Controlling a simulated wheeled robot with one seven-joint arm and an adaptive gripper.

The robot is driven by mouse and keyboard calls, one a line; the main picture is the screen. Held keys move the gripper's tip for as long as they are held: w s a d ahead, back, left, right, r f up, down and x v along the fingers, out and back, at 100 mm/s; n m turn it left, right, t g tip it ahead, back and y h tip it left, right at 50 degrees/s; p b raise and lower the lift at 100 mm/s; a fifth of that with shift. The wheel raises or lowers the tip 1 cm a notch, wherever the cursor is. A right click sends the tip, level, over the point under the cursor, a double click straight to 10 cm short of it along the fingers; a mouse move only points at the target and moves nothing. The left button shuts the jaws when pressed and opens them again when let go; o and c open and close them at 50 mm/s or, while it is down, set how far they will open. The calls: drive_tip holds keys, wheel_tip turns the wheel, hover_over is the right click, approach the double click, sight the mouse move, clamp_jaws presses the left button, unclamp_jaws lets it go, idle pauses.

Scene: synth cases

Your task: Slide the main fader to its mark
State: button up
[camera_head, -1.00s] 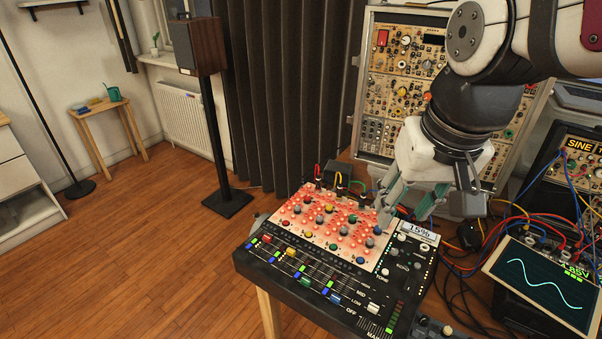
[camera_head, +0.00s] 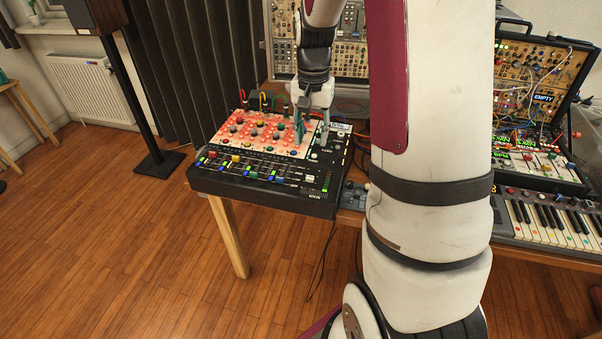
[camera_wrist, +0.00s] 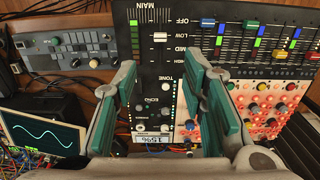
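The mixer (camera_head: 260,189) stands at the table's left end. Its main fader has a white cap, seen in the head view (camera_head: 310,178) and near the top of the wrist view (camera_wrist: 160,37). The cap sits beside the LOW label, under the word MAIN in the wrist picture. I cannot make out a separate target mark. A small display (camera_wrist: 154,141) on the mixer reads 15%. My gripper (camera_head: 312,138) is above the mixer's right part. Its green-padded fingers are apart in the wrist view (camera_wrist: 165,80), with nothing between them; the cap lies beyond the fingertips.
Coloured channel faders (camera_wrist: 256,43) and a lit, knob-covered panel (camera_head: 262,135) lie beside the main fader. A keyboard (camera_head: 552,222) and a modular case (camera_head: 535,110) stand at right. Cables and an oscilloscope screen (camera_wrist: 40,130) are near the mixer.

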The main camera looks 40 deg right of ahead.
sight(310, 177)
wheel_tip(310, 177, down, 13)
drive_tip(key=shift+f, duration=0.1)
idle(0.3)
clamp_jaws()
drive_tip(key=shift+a, duration=0.1)
